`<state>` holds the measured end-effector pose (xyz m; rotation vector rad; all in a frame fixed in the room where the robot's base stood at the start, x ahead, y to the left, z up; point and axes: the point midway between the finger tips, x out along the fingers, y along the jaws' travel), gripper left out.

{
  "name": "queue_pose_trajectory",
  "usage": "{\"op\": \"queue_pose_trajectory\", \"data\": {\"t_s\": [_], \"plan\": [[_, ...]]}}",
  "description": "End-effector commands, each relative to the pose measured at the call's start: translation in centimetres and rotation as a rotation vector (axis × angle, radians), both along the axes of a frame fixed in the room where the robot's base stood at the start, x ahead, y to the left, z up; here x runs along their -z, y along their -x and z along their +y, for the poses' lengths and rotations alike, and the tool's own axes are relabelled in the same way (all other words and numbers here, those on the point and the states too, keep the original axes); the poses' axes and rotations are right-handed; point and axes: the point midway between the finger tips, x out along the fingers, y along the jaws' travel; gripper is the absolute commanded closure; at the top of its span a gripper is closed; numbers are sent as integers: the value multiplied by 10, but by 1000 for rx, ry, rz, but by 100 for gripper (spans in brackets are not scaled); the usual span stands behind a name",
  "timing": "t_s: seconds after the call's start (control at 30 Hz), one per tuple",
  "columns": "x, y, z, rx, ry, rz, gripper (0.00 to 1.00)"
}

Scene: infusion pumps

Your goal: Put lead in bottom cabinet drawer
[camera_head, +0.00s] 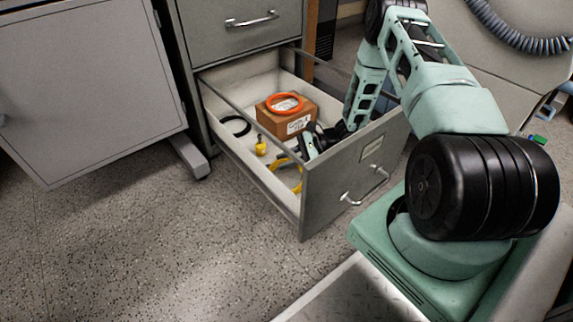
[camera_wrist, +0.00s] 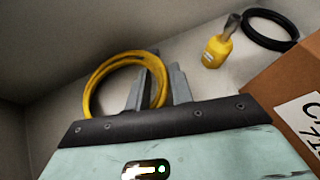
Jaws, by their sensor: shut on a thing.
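The bottom cabinet drawer (camera_head: 335,190) is pulled open in the head view. A coiled yellow lead (camera_head: 285,164) is inside it, near the front panel. In the wrist view the same yellow lead (camera_wrist: 89,88) forms a ring, and my gripper (camera_wrist: 160,76) is shut on its right side. The head view shows my gripper (camera_head: 309,146) reaching down into the drawer, partly hidden by my arm and the drawer front. I cannot tell whether the lead touches the drawer floor.
A cardboard box (camera_head: 283,120) with a label stands in the drawer, with an orange ring (camera_head: 286,103) on top. A black ring (camera_head: 236,126) and a small yellow item (camera_head: 261,146) lie left of it. A closed drawer (camera_head: 225,25) is above.

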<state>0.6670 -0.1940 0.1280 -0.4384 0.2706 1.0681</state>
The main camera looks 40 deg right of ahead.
Motion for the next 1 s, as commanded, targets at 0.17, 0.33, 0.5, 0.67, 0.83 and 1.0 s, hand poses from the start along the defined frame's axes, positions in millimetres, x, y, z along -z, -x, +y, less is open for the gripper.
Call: {"op": "queue_pose_trajectory", "data": {"t_s": [0.17, 0.33, 0.5, 0.67, 0.83, 1.0], "plan": [[1, 0, 0, 0, 0, -2, 100], [4, 0, 0, 1, 0, 0, 100], [3, 0, 0, 0, 0, 0, 55], [3, 0, 0, 0, 0, 0, 55], [-5, 3, -6, 3, 1, -1, 55], [-19, 15, -28, 4, 2, -1, 55]]}}
